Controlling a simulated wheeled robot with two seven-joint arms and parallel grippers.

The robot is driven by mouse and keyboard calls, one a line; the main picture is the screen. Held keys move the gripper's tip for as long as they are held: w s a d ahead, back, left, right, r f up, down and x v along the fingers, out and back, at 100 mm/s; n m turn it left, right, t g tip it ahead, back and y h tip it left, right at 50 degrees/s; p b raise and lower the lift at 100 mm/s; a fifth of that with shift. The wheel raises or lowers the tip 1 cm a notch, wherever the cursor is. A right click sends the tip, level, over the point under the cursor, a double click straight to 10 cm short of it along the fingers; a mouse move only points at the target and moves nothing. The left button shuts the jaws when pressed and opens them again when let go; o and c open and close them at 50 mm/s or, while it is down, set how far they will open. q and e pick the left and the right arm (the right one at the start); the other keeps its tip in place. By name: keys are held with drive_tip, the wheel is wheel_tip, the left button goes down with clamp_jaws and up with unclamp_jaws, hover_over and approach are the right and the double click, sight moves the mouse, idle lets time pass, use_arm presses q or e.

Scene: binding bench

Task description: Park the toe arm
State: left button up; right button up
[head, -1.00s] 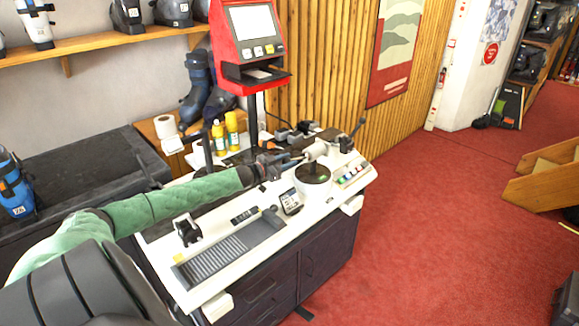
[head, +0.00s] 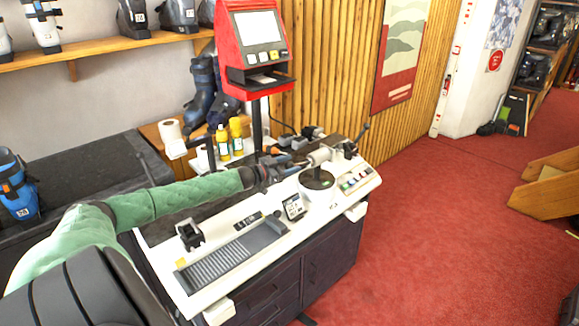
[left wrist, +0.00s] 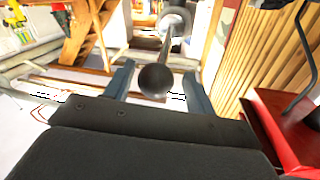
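The toe arm is a metal rod with a black ball knob (left wrist: 157,80) at its near end, running back to a pale round hub (left wrist: 176,20) in the left wrist view. In the head view the pale hub (head: 318,156) stands above a dark round plate on the bench, its rod pointing left at my gripper. My left gripper (head: 288,163) is at the knob end, and its two blue-grey fingers (left wrist: 158,70) are apart on either side of the knob. I see no clear finger contact. My right gripper is out of view.
The white binding bench (head: 215,297) carries a ribbed grey plate (head: 225,260), a small display (head: 293,206) and coloured buttons. A red screen stand (head: 258,50) rises behind, near yellow bottles (head: 236,135) and a paper roll (head: 170,131).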

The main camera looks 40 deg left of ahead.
use_arm(q)
drive_tip(key=shift+s+f, duration=0.1)
drive_tip(key=shift+f, duration=0.05)
drive_tip(key=shift+s+f, duration=0.15)
drive_tip(key=shift+s, duration=0.15)
drive_tip(key=shift+s+a+b, duration=0.2)
drive_tip(key=shift+s+b, duration=0.2)
drive_tip(key=shift+s, duration=0.2)
drive_tip(key=shift+r+b+v, duration=0.1)
drive_tip(key=shift+b+v, duration=0.3)
drive_tip(key=shift+v, duration=1.05)
drive_tip(key=shift+r+b+v, duration=0.15)
drive_tip(key=shift+b+v, duration=0.2)
drive_tip(key=shift+v, duration=1.1)
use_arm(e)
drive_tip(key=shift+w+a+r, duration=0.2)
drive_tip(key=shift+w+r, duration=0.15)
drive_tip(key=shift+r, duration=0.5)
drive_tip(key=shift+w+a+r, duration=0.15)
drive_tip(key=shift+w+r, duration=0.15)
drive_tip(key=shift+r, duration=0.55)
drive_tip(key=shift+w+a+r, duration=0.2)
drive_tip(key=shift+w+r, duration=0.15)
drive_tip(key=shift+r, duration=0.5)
